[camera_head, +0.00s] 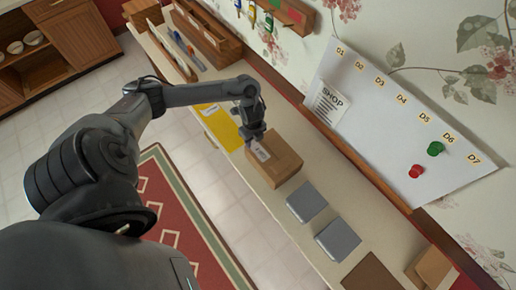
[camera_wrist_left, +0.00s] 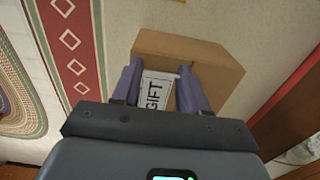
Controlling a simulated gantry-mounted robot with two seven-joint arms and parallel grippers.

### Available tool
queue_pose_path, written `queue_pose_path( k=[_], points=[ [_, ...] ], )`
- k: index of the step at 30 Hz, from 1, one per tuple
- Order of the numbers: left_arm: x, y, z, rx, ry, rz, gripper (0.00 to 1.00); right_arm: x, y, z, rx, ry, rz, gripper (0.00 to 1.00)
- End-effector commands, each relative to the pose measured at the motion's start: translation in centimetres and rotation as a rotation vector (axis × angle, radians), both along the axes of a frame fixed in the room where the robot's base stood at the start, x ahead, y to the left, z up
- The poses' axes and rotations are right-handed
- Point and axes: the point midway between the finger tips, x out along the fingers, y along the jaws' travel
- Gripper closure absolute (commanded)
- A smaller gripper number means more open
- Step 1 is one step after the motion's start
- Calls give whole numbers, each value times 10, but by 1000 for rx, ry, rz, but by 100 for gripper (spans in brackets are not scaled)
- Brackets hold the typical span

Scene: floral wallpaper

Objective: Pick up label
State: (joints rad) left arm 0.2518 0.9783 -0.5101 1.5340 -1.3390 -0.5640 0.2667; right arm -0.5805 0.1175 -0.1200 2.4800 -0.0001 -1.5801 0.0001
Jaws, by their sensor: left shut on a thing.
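A white label (camera_wrist_left: 157,91) with the word GIFT in black sits between the two fingers of my left gripper (camera_wrist_left: 160,82) in the left wrist view. The left gripper is shut on it. In the head view the left gripper (camera_head: 256,138) is low over a brown cardboard box (camera_head: 284,163) on the counter, and the label (camera_head: 262,152) shows at its fingertips. The box also shows just beyond the fingers in the left wrist view (camera_wrist_left: 205,62). I cannot tell whether the label touches the box. My right gripper is not in view.
On the narrow counter (camera_head: 262,196) a yellow sheet (camera_head: 222,130) lies left of the box. Two grey pads (camera_head: 306,202) lie right of it. A whiteboard (camera_head: 390,125) marked D1 to D7, with a SHOP sheet (camera_head: 328,105), stands along the wall.

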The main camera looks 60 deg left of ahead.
Motion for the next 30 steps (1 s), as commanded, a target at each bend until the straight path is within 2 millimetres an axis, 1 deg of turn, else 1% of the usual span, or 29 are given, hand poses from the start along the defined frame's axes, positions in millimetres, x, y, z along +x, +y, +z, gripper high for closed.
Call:
queue_pose_path(
  k=[8,14,17,20,21,27,30],
  points=[
    [0,0,1,0,0,0,85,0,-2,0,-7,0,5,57],
    [1,0,9,-1,-2,0,85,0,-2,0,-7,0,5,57],
    [1,0,19,-1,-2,-2,85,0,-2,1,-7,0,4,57],
    [1,1,34,1,-3,-3,85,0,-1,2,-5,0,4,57],
    [1,1,42,1,-4,-2,85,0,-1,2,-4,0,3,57],
    [17,-36,70,-2,-5,-4,85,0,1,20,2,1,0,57],
    [23,-53,80,-2,-5,-3,85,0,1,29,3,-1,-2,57]
  ],
)
